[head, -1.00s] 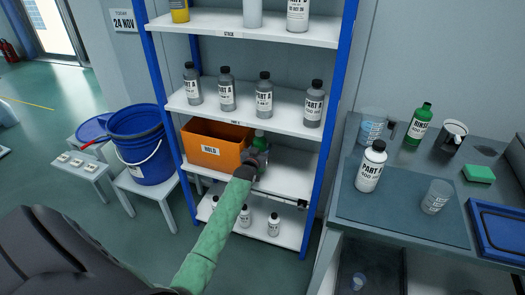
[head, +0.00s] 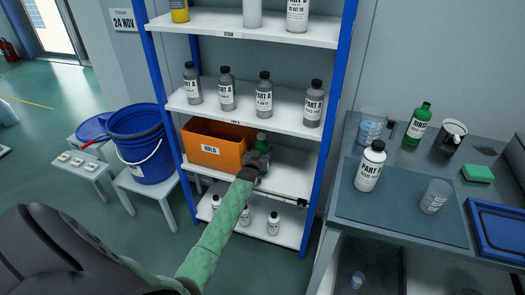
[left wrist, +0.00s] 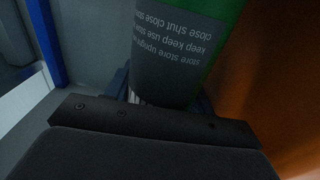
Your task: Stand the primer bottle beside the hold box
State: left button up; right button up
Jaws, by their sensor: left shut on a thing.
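The primer bottle (head: 261,142), green with a grey label, is beside the right end of the orange hold box (head: 213,147) on the third shelf. Its lower part is hidden behind my left gripper (head: 258,161). My left gripper is shut on the bottle. In the left wrist view the bottle (left wrist: 185,45) fills the top middle with its label text upside down, and the orange box wall (left wrist: 270,90) is on the right. I cannot tell whether the bottle's base touches the shelf. My right gripper is not in view.
The shelf above (head: 246,112) holds several grey Part A bottles. Small white bottles stand on the bottom shelf (head: 290,238). A blue upright (head: 325,150) bounds the shelf on the right, with free shelf between it and the bottle. A workbench with bottles and cups stands right.

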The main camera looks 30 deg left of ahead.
pick_arm(q)
jog(key=o, duration=1.2)
jog(key=shift+r, duration=0.1)
